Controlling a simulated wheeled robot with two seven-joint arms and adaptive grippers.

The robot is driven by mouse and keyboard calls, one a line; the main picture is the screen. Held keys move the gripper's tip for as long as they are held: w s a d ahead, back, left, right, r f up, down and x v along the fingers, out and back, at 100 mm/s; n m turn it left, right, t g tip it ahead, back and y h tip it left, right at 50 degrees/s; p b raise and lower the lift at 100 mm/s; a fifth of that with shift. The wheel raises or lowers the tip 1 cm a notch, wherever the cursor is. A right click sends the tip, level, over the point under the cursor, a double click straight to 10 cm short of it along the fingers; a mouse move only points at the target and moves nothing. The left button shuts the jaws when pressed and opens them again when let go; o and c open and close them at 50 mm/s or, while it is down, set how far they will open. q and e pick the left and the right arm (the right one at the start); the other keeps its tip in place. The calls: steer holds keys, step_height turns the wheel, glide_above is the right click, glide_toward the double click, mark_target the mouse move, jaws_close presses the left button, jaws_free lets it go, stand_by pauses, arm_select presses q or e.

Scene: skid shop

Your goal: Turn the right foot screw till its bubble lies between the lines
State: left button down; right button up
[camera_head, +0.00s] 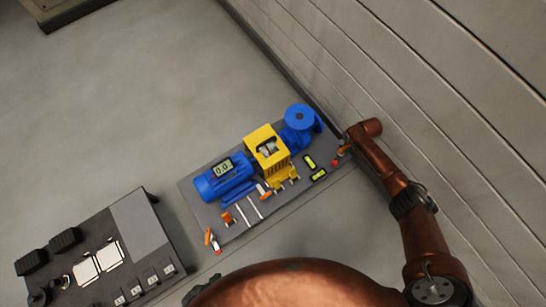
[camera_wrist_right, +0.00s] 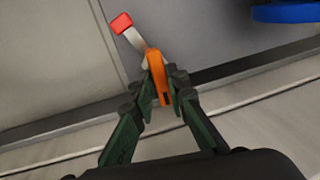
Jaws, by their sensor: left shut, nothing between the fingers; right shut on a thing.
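The right foot screw shows as a small orange and red piece (camera_head: 341,152) at the right end of the grey skid plate (camera_head: 228,232). In the right wrist view its orange grip (camera_wrist_right: 156,64) stands between the fingers, with a pale arm and red end (camera_wrist_right: 122,22) beyond it. My right gripper (camera_wrist_right: 164,88) is shut on the orange grip. Two yellow-green vials (camera_head: 309,161) (camera_head: 319,175) lie on the plate near this screw. Their bubbles and lines are too small to read.
A blue motor (camera_head: 225,179) with a 0.0 display, a yellow guard (camera_head: 265,143) and a blue pump (camera_head: 299,122) stand on the plate. Another orange and red piece (camera_head: 208,237) is at its left end. A ribbed wall (camera_head: 440,85) runs close behind; a dark bench (camera_head: 150,230) stands left.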

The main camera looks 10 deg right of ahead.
jaws_close()
steer(key=shift+a+r+m+p, duration=0.1)
steer(key=shift+r+m+p, duration=0.05)
steer(key=shift+m+p, duration=0.5)
steer(key=shift+m, duration=0.75)
steer(key=shift+f, duration=0.2)
